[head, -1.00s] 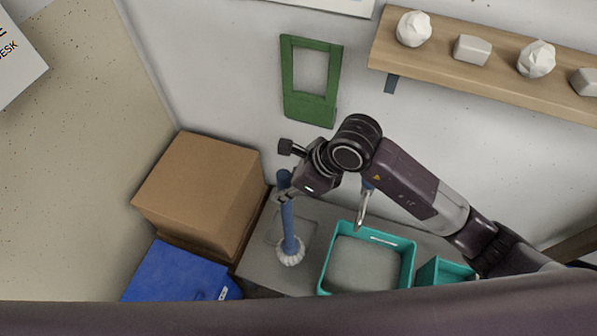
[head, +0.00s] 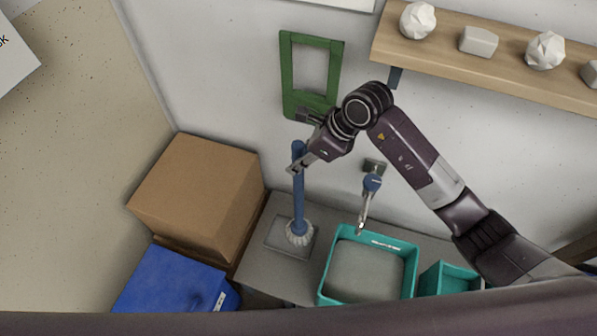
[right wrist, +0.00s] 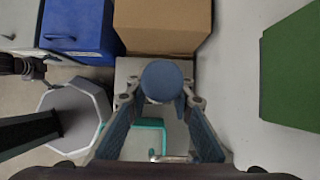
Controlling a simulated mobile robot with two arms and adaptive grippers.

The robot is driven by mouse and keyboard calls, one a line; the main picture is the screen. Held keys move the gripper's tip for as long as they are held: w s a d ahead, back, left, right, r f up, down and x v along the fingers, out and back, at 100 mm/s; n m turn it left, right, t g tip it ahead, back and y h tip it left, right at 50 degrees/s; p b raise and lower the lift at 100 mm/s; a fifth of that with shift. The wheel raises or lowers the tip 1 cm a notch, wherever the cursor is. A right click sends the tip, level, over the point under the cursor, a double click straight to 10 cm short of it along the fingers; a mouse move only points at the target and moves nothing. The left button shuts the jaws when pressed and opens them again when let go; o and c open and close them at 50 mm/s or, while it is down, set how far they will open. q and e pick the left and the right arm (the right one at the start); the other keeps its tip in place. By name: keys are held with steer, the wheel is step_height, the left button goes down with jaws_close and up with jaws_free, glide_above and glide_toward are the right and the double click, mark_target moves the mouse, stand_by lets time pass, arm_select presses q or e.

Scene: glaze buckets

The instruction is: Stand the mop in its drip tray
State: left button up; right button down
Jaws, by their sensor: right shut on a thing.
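The mop has a blue handle (head: 298,203) and a white fringed head (head: 299,233). My right gripper (head: 297,167) is shut on the upper part of the handle, which is near upright. In the right wrist view the handle's round blue end (right wrist: 162,80) shows between the fingers (right wrist: 165,98). The grey, flat drip tray (head: 277,239) lies on the grey counter. The mop head appears over the tray, towards its right side; I cannot tell if it touches the tray.
A teal-rimmed sink (head: 322,284) and a blue-topped tap (head: 371,182) are right of the tray. A cardboard box (head: 195,190) and a blue box (head: 172,285) stand left. A green frame (head: 291,75) hangs on the wall behind.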

steer(key=f+b, duration=0.1)
steer(key=f, duration=0.1)
steer(key=f+b, duration=0.2)
steer(key=f, duration=0.1)
steer(key=shift+w, duration=0.2)
steer(key=c, duration=1.7)
jaws_free()
steer(key=shift+d, duration=0.1)
steer(key=b+v, duration=0.1)
steer(key=v, duration=0.6)
steer(key=shift+s+r, duration=0.15)
steer(key=shift+r, duration=0.1)
steer(key=shift+f, duration=0.1)
